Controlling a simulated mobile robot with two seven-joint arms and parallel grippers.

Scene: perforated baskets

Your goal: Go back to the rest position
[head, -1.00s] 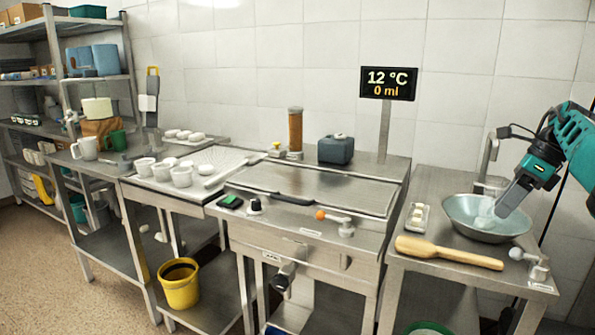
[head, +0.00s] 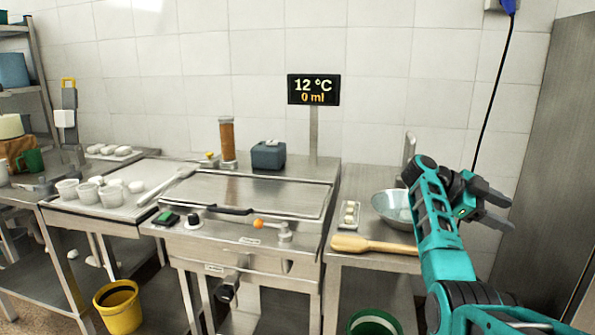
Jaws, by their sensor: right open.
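My right gripper (head: 497,207) is open and empty. It is raised at the right, past the steel bowl (head: 393,207), with its fingers pointing right, apart from the bowl and the wall. My teal right arm rises from the lower right and covers the right side of the bowl and of the right-hand counter. The bowl stands on that counter under the tap (head: 409,146). My left gripper is not in view.
A wooden paddle (head: 372,244) and a small white tray (head: 348,216) lie on the right counter. A steel cabinet (head: 545,150) stands at the far right. A griddle (head: 255,195) with a display (head: 313,89) is in the middle. A yellow bucket (head: 119,306) stands low at the left.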

